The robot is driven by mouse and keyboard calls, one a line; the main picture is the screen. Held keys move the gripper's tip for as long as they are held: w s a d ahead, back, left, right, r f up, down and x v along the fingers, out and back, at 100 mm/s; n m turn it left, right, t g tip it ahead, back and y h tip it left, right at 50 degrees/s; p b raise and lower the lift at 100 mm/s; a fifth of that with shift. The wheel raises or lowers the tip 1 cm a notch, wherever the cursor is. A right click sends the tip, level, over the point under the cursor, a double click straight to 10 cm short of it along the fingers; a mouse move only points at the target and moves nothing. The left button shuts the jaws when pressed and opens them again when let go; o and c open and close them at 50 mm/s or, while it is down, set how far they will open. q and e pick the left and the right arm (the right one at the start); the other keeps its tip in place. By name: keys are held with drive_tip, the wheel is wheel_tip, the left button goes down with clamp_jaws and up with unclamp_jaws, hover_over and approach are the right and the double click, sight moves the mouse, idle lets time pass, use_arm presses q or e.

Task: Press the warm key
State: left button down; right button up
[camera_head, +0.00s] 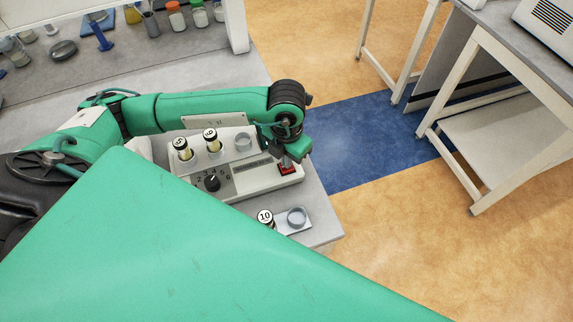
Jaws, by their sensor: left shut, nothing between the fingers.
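The grey-white device (245,180) stands near the bench's right end. A red key (287,169) sits on its right end; it looks like the warm key, though I cannot read a label on it. My left gripper (286,161) is shut and empty, pointing down with its fingertips at the red key. I cannot tell whether they touch it. A black dial (212,183) with numbers around it is on the device's front left. My right gripper is not in view.
Two capped vials (182,149) (211,140) and an empty ring holder (243,141) are behind the dial. A vial marked 10 (265,216) and another ring holder (297,216) are in front. Jars and tools stand at the back left. The bench (328,232) ends just right of the device.

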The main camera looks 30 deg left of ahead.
use_arm(q)
drive_tip(key=shift+r+p, duration=0.65)
drive_tip(key=shift+r, duration=1.1)
drive_tip(key=shift+r, duration=0.25)
wheel_tip(320, 180, up, 7)
drive_tip(key=p, duration=0.4)
drive_tip(key=shift+r, duration=0.2)
